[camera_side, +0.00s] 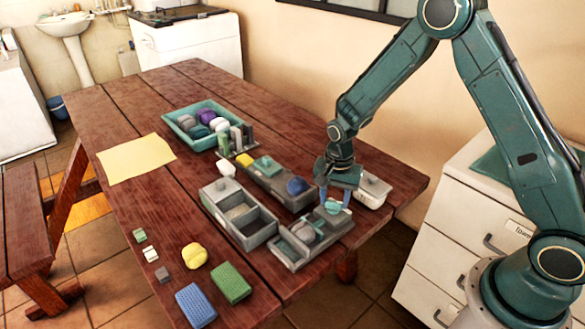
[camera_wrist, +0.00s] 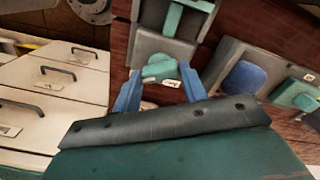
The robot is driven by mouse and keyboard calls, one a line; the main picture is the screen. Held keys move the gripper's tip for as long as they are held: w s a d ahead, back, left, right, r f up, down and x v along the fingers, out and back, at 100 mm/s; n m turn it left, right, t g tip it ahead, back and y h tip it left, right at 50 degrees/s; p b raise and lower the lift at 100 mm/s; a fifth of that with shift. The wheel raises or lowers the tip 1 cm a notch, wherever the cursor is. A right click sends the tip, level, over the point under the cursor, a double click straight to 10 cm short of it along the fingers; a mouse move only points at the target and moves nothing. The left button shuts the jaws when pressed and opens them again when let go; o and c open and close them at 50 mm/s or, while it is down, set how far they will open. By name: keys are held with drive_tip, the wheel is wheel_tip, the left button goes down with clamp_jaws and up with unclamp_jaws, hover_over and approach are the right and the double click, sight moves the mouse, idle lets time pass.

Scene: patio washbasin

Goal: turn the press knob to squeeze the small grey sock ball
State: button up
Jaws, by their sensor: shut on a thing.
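The press (camera_side: 291,252) is a grey trough-like block at the near right end of the table. A grey rounded lump (camera_side: 303,232), which looks like the small grey sock ball, sits in it. The teal press knob (camera_side: 333,207) is at the press's right end; in the wrist view the knob (camera_wrist: 158,68) shows between the blue fingers, above a small pale tag. My gripper (camera_side: 334,202) points down over that end, with its fingers (camera_wrist: 160,88) shut on the knob from both sides. The sock ball cannot be made out in the wrist view.
A grey two-compartment box (camera_side: 239,216) stands left of the press. Behind are a grey tray (camera_side: 270,182) with a dark blue ball, and a teal tray (camera_side: 183,124) of balls. A lidded white box (camera_side: 373,191) is close right of my gripper. Sponges (camera_side: 196,305) lie at the front.

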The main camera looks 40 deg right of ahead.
sight(334, 201)
drive_tip(key=o, duration=1)
drive_tip(key=shift+c, duration=0.2)
drive_tip(key=shift+r, duration=0.1)
wheel_tip(334, 201, up, 14)
drive_tip(key=shift+f, duration=0.2)
drive_tip(key=c, duration=0.6)
drive_tip(key=n, duration=2)
